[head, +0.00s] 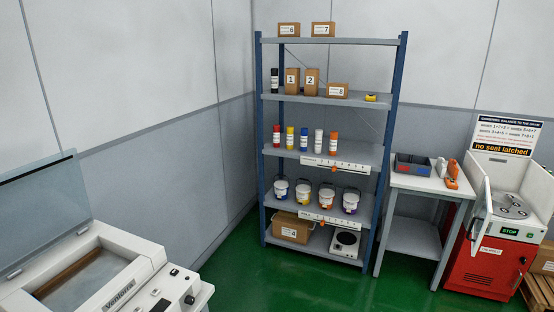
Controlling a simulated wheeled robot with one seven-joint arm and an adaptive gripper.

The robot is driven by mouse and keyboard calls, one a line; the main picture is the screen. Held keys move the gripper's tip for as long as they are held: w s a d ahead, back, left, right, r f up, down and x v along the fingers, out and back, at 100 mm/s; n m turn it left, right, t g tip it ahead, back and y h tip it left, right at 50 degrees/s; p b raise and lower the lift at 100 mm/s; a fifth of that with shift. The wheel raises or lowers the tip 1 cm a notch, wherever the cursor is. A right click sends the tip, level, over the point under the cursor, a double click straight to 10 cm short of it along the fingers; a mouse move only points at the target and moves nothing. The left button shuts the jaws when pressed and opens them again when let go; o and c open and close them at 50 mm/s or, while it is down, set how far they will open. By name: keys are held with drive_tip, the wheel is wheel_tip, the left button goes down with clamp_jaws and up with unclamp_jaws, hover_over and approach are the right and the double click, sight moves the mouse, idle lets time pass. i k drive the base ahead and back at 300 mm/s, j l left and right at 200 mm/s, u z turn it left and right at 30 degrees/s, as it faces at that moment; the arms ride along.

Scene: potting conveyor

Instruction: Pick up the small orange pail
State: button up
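Several small white pails with dark rims stand in a row on the second-lowest level of the blue-and-grey shelf rack (266,215). The one with the orange band, the orange pail (326,201), is third from the left. A yellow-marked pail (303,193) stands to its left and a purple-marked pail (350,203) to its right. A blue-marked pail (281,190) is at the left end. All stand upright. My gripper is not in view.
Coloured tubes stand one shelf above. A side table (418,184) and a red machine (488,262) stand right; a white lidded machine (120,275) stands front left. Green floor before the rack is clear.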

sight(327, 196)
drive_tip(key=i+j, duration=0.1)
drive_tip(key=i, duration=2)
drive_tip(key=i+j+z, duration=0.1)
drive_tip(key=i+z, duration=0.35)
drive_tip(key=i+j+z, duration=0.3)
drive_tip(key=i+z, duration=0.15)
drive_tip(key=i, duration=0.2)
drive_tip(key=i+j+z, duration=0.45)
drive_tip(key=i+j, duration=0.05)
